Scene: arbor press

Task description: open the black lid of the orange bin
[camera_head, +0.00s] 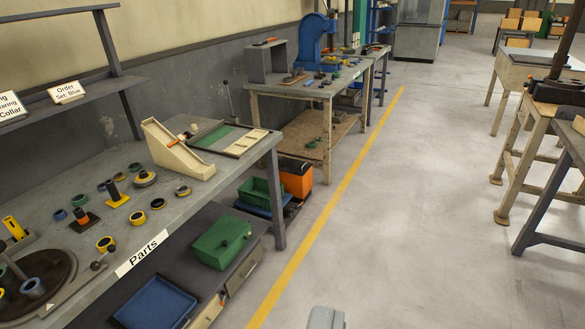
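The orange bin (298,184) stands on the floor between the two workbenches on the left, partly hidden behind the near bench and the green crate. Its black lid (292,164) shows as a thin dark strip on top and looks closed, though it is small in view. A light grey part at the bottom edge, right of the yellow line, looks like the tip of my gripper (326,318). Its fingers cannot be made out. It is well apart from the bin, on the near side.
A green crate (258,193) over a blue one sits beside the bin. The near bench (215,185) carries rings and fixtures, with a green box (222,243) and blue tray (156,304) on its lower shelf.

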